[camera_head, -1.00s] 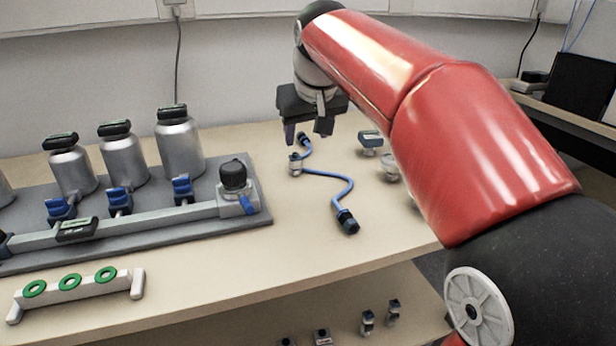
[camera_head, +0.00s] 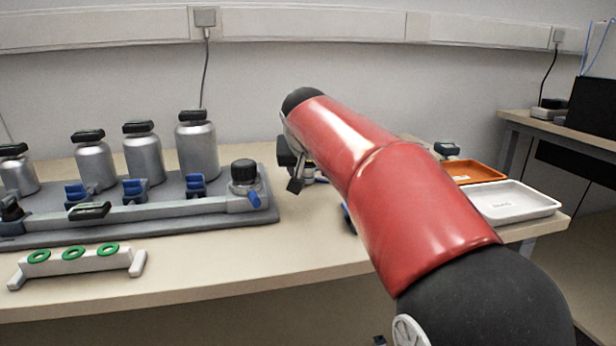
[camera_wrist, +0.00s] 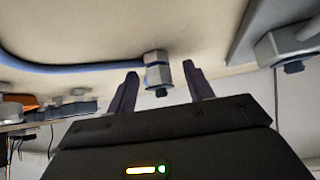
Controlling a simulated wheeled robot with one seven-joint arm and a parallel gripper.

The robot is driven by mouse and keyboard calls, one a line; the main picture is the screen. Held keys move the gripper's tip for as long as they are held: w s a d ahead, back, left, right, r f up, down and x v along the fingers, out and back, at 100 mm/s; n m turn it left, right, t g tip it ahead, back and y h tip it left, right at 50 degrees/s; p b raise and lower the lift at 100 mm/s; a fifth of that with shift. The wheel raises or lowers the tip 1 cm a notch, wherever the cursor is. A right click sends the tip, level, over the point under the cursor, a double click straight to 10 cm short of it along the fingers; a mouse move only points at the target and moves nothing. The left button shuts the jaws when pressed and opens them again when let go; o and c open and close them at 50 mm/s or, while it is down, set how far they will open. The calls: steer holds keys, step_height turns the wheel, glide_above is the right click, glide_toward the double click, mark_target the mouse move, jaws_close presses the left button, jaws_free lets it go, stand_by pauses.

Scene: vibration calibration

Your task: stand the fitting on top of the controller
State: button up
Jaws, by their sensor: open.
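In the wrist view, a small silver metal fitting (camera_wrist: 157,72) with a dark tip is between the two fingers of my gripper (camera_wrist: 160,84). The fingers are open, with a gap showing on each side of the fitting. A small device with a dark blue-grey head (camera_head: 447,149) stands beyond my arm. I cannot tell for sure whether it is the controller.
The grey board (camera_head: 262,212) carries metal bottles (camera_head: 197,150) and a black-knobbed valve (camera_head: 244,172). A rack with green rings (camera_head: 72,252) stands in front. An orange tray (camera_head: 478,170) and white tray (camera_head: 535,205) lie at right.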

steer(key=shift+w+f, duration=0.2)
steer(key=shift+r, duration=0.1)
jaws_close()
